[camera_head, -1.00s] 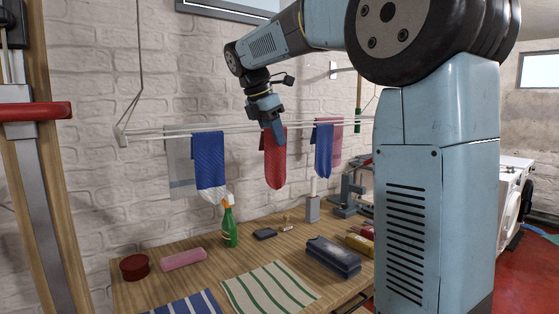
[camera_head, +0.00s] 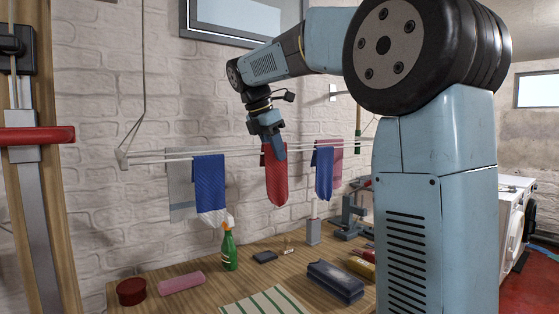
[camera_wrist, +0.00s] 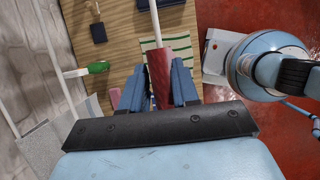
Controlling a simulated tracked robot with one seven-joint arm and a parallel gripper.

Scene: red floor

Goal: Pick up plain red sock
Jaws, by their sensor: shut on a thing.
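The plain red sock (camera_head: 277,183) hangs down at the drying rack's rail (camera_head: 180,156), between a blue sock on each side. My gripper (camera_head: 280,151) reaches down from above and is shut on the upper part of the red sock. In the wrist view, the red sock (camera_wrist: 160,68) lies between the two blue fingers of my gripper (camera_wrist: 158,88). Whether the sock still rests over the rail is hard to tell, as my fingers cover its top.
A patterned blue sock (camera_head: 209,183) and a grey cloth (camera_head: 180,188) hang left. Another blue sock (camera_head: 323,172) and a pink-red cloth (camera_head: 337,166) hang right. Below, the wooden table (camera_head: 195,303) bears a green spray bottle (camera_head: 229,250) and a dark case (camera_head: 335,281). The brick wall is close behind.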

